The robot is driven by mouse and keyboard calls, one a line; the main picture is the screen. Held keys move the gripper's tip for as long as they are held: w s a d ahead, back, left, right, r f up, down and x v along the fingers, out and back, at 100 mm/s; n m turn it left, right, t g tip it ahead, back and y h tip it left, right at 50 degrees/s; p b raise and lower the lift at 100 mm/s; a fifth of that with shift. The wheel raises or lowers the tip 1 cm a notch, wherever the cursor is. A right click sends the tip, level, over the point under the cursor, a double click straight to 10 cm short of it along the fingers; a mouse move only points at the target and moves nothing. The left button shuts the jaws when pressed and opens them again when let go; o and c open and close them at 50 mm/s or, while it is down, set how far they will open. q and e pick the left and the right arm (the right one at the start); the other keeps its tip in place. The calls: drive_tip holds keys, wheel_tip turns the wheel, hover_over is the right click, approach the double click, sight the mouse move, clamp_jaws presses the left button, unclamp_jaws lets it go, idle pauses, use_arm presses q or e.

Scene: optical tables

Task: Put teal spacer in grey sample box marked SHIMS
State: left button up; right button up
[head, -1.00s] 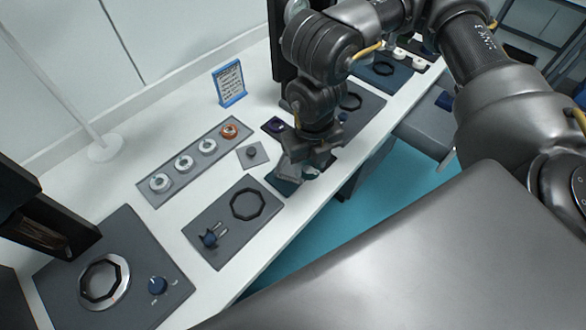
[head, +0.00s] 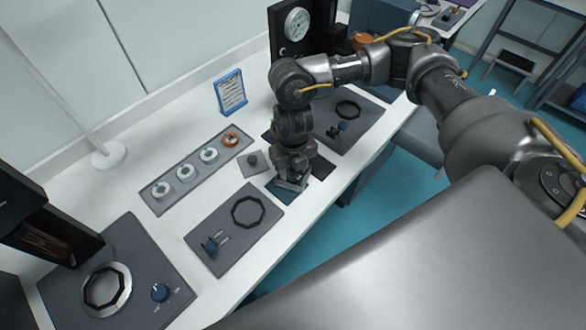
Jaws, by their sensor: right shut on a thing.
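My right gripper (head: 291,184) points down over a dark teal-blue patch (head: 279,193) near the table's front edge. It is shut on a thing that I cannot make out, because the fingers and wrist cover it. I cannot pick out the teal spacer for certain. I see no readable SHIMS mark, so I cannot tell which thing is the grey sample box. My left gripper is not in view.
A grey strip (head: 150,203) bears several ring-shaped parts. A small grey plate with a dark knob (head: 252,160) lies left of my gripper. Panels with black rings (head: 247,211) lie in front and behind (head: 347,109). A blue-framed sign (head: 230,92) stands at the back.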

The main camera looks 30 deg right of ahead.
sight(293, 173)
drive_tip(key=shift+f, duration=0.15)
drive_tip(key=shift+s+f, duration=0.1)
drive_tip(key=shift+f, duration=0.2)
drive_tip(key=o, duration=0.7)
drive_tip(key=shift+o, duration=0.2)
drive_tip(key=shift+r, duration=0.5)
wheel_tip(293, 173, up, 12)
drive_tip(key=shift+b, duration=0.3)
drive_tip(key=shift+f, duration=0.15)
